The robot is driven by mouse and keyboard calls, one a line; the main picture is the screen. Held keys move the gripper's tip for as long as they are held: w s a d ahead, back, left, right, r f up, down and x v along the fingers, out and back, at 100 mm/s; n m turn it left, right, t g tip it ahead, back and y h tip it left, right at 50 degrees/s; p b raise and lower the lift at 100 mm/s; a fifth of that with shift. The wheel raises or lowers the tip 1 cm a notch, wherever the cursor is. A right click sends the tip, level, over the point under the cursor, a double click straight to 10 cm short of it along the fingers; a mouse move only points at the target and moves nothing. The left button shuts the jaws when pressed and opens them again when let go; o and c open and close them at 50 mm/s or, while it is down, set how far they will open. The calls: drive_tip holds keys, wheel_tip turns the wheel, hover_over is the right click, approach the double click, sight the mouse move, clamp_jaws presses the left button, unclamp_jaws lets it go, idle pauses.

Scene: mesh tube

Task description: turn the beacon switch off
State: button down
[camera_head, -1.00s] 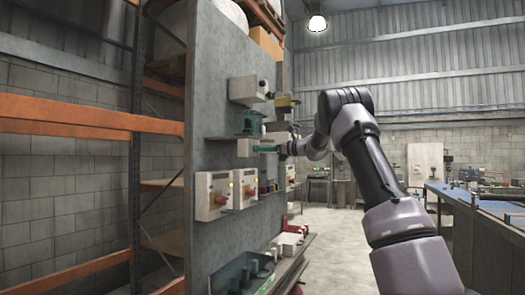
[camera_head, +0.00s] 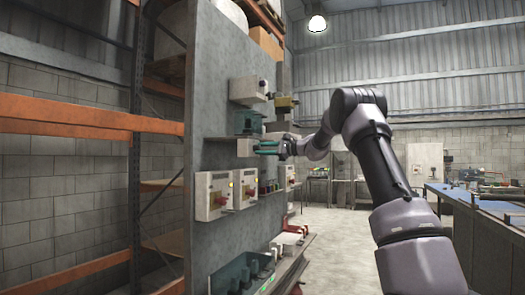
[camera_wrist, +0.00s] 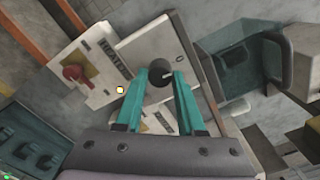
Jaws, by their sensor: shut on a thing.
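In the wrist view, a pale box (camera_wrist: 138,42) has a round black knob (camera_wrist: 160,72) with a light pointer line and a "0" mark on its face. My gripper (camera_wrist: 162,77) has its two teal fingers on either side of the knob, shut on it. In the head view the same small box (camera_head: 244,147) sticks out from the grey panel, and my gripper (camera_head: 267,147) reaches it from the right. The knob is hidden there by the fingers. I cannot read a beacon label on this box.
A box with a red knob (camera_wrist: 75,73) sits beside it in the wrist view. A teal holder (camera_wrist: 262,60) is on the other side. In the head view, the panel (camera_head: 228,75) carries several boxes above and below. Open floor (camera_head: 330,225) lies right of it.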

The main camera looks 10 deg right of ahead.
drive_tip(key=shift+n, duration=0.6)
drive_tip(key=c, duration=0.5)
unclamp_jaws()
drive_tip(key=shift+d, duration=0.1)
drive_tip(key=v, duration=1)
drive_tip(key=shift+s+d, duration=0.2)
drive_tip(key=shift+d, duration=0.05)
